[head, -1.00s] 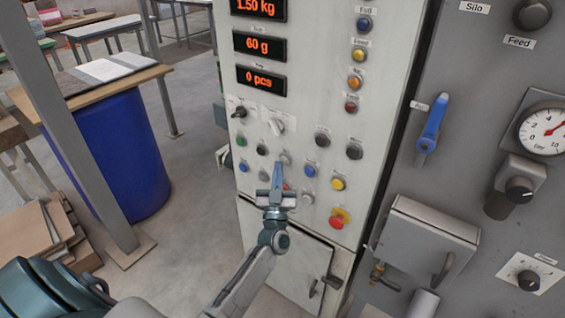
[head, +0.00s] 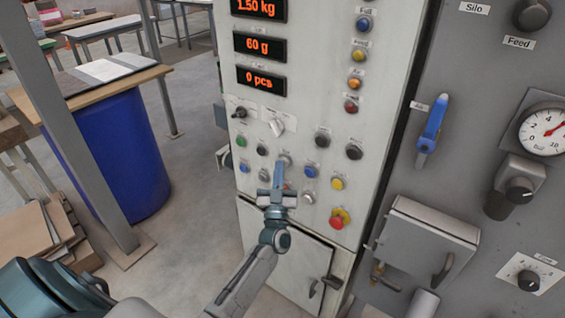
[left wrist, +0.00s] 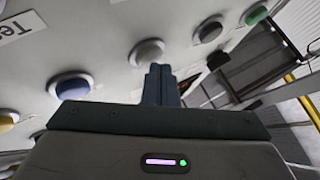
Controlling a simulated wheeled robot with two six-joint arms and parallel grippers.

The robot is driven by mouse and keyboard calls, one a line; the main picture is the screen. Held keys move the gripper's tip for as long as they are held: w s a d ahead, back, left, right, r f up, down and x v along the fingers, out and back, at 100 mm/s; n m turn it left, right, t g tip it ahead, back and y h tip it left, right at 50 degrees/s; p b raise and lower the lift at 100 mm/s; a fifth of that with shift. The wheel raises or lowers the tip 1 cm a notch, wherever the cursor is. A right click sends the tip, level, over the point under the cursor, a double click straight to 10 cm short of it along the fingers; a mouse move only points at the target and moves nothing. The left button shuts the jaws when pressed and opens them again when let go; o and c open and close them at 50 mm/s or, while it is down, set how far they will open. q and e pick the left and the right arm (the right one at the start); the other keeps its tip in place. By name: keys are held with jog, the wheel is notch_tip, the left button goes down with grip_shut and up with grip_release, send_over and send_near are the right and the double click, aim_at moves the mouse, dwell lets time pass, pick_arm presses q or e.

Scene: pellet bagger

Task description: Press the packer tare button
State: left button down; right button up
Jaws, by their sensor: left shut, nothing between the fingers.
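The control panel (head: 315,100) has rows of buttons; I cannot read which label says tare. My left gripper (head: 280,166) is shut and empty, its fingers pointing up at the panel. Its tips are just below a grey button (head: 285,158), which also shows in the left wrist view (left wrist: 147,52) directly beyond the fingertips (left wrist: 160,70). I cannot tell whether they touch. In the same row are a green button (head: 241,140), a dark one (head: 262,149), a blue one (head: 310,170) and a yellow one (head: 337,183). My right gripper is out of view.
A red emergency-stop-like knob (head: 338,219) is low on the panel. Displays (head: 260,44) are above. A grey cabinet with a blue lever (head: 431,130) and a gauge (head: 545,130) is at right. A blue drum (head: 120,155) and a steel post (head: 75,125) are at left.

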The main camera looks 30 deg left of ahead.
pick_arm(q)
jog(key=shift+s+p, duration=0.3)
jog(key=shift+s, duration=0.35)
jog(key=shift+s, duration=0.1)
jog(key=s+p, duration=0.1)
jog(key=s, duration=0.1)
jog(key=s+p, duration=0.1)
jog(key=s, duration=0.1)
jog(key=s+p, duration=0.1)
jog(key=shift+s+a, duration=0.3)
jog(key=shift+s, duration=0.1)
dwell(0.5)
